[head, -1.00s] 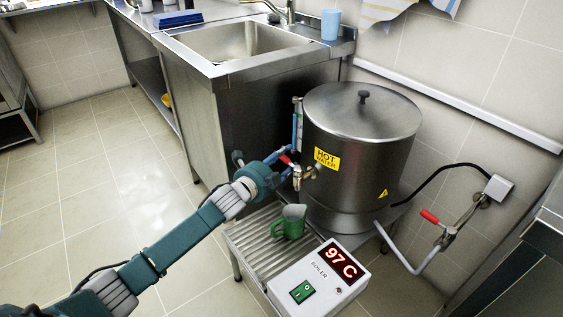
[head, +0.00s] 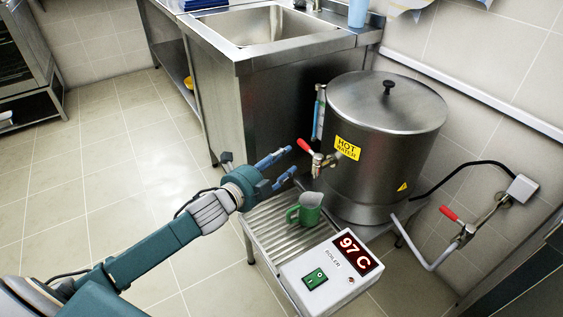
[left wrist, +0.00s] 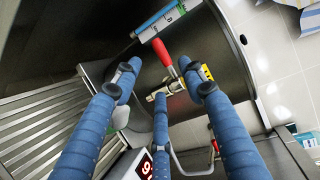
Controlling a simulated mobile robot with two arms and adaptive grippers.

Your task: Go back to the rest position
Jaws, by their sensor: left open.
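My left gripper (head: 284,164) is in the middle of the head view, its blue fingers spread and empty. It is just left of the boiler tap (head: 318,163) and apart from it. The tap's red lever (head: 304,146) points up and to the left. In the left wrist view the open fingers (left wrist: 160,92) frame the red lever (left wrist: 163,52) from a short distance. A green jug (head: 307,209) stands upright on the ribbed drip tray (head: 262,223) below the tap. Whether water is in it cannot be seen. My right gripper is out of view.
The steel boiler (head: 386,140) with its lid stands on the right, by the wall. A control box (head: 330,272) reading 97 C is at the tray's front. A second red-handled valve (head: 458,222) is further right. The sink unit (head: 262,95) stands behind. The floor at left is clear.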

